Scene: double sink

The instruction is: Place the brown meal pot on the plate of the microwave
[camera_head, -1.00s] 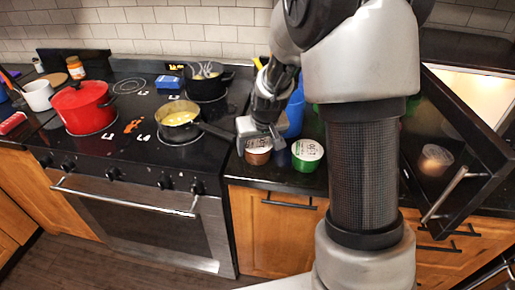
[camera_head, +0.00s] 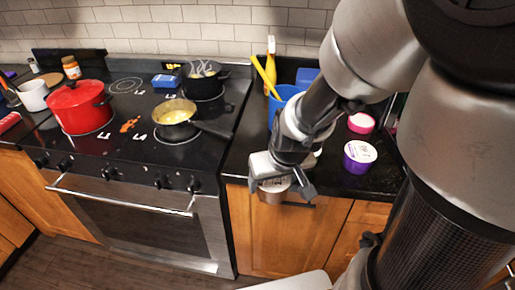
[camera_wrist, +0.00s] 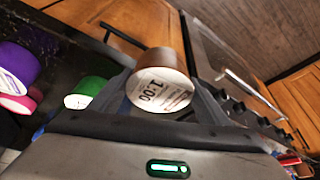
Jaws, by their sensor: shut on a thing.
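The brown meal pot (camera_head: 273,192) is held in my gripper (camera_head: 280,182), in front of and above the counter's front edge in the head view. In the wrist view the brown pot (camera_wrist: 160,70) sits between the two fingers of my gripper (camera_wrist: 160,92), its pale lid printed "1:00" facing the camera. The fingers are shut on its sides. The microwave and its plate do not show in either current view; my arm covers the right side of the head view.
A green pot (camera_wrist: 84,92) shows in the wrist view. A blue utensil holder (camera_head: 282,106) stands behind my gripper. The stove on the left bears a red pot (camera_head: 80,108) and a saucepan (camera_head: 176,114).

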